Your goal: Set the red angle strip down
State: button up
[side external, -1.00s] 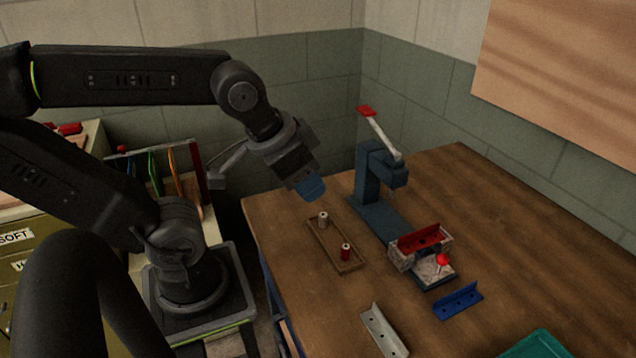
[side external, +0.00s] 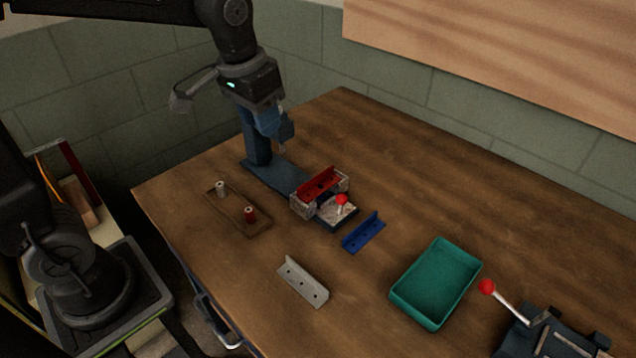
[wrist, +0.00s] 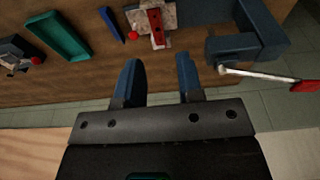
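The red angle strip (side external: 320,184) sits in the light-coloured jaws of a small vise (side external: 303,206) on the wooden table. It also shows in the wrist view (wrist: 156,27), at the top, beyond my fingertips. My gripper (side external: 273,135) is raised, behind and left of the strip in the side view, in front of the blue stand. In the wrist view my gripper (wrist: 158,68) has its two blue fingers well apart, with nothing between them. It does not touch the strip.
A blue stand (side external: 258,155) with a red-tipped lever (wrist: 260,75) rises close to my gripper. A red-knobbed vise handle (side external: 342,200), blue angle strip (side external: 364,233), grey angle strip (side external: 302,282), brown spool tray (side external: 236,208) and green tray (side external: 435,283) lie around. The table's back right is clear.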

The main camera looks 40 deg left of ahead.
jog(key=w+d+f+g, duration=0.1)
jog(key=w+f+g, duration=0.1)
jog(key=w+f, duration=0.4)
send_near(320, 183)
jog(key=s+f, duration=0.1)
jog(key=f, duration=0.1)
jog(key=s+f, duration=0.3)
jog(key=f, duration=0.2)
jog(key=shift+s+a, duration=0.15)
jog(key=shift+a, duration=0.05)
jog(key=shift+c, duration=0.2)
grip_shut()
